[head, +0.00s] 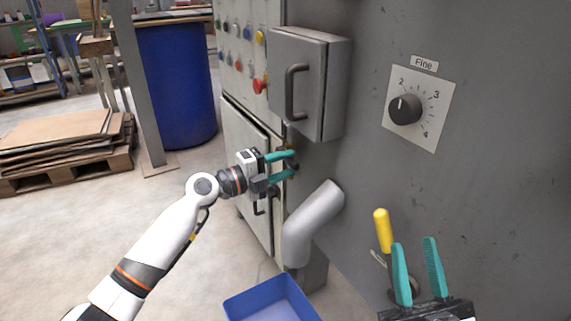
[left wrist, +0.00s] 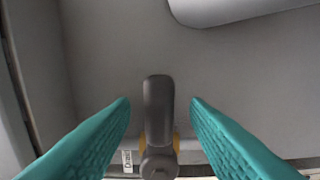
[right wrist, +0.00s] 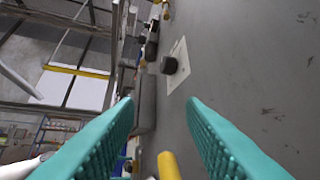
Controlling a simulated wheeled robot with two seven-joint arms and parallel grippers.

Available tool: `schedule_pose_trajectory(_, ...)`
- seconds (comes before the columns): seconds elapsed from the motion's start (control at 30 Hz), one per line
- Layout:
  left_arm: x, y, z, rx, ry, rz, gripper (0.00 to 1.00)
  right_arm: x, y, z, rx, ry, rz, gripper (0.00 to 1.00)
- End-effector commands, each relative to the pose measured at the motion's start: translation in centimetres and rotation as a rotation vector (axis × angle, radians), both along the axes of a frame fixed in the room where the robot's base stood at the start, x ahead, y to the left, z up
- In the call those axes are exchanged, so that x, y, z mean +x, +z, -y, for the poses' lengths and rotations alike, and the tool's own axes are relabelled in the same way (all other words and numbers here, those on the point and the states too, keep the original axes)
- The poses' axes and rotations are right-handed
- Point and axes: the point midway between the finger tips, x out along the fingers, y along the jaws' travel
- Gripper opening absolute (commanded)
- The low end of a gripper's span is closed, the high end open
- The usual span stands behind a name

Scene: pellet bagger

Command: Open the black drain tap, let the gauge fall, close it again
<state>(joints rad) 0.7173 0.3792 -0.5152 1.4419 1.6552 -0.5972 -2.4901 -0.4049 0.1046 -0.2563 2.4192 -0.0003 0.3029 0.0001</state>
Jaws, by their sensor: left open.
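The black drain tap (left wrist: 158,112) is in the left wrist view, its dark handle lying between my left fingers, with clear space on both sides. A small "Drain" label (left wrist: 128,160) is beside it. In the head view my left gripper (head: 291,164) is at the machine's side, below the grey box, and its fingers mostly hide the tap. That gripper is open and not touching the handle. My right gripper (head: 416,257) is open and empty at the lower right, near a yellow-handled lever (head: 383,230). I cannot make out the gauge in any view.
A grey box with a handle (head: 308,80) juts out above my left gripper. A grey spout (head: 312,222) sticks out below it, over a blue bin (head: 268,303). A "Fine" dial (head: 405,109) is on the panel. Floor to the left is clear up to the pallet (head: 75,155).

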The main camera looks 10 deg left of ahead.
Motion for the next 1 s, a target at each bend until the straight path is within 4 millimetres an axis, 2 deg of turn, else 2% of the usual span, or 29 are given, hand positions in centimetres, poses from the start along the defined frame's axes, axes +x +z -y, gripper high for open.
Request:
schedule_pose_trajectory(0.37,0.40,0.01,0.56,0.000,0.000,0.000,0.42,0.01,-0.01,0.02,-0.001,-0.001,0.000,0.36)
schedule_pose_trajectory(0.63,0.38,0.00,0.54,0.000,0.000,0.000,0.00,0.01,-0.01,0.02,0.000,0.000,0.000,0.36)
schedule_pose_trajectory(0.9,0.37,-0.03,0.52,-0.002,0.000,-0.004,0.00,-0.04,-0.04,0.01,0.001,0.000,0.004,0.36)
schedule_pose_trajectory(1.0,0.36,-0.03,0.53,-0.010,0.000,-0.015,0.00,-0.64,0.36,0.01,0.016,0.005,0.049,0.36)
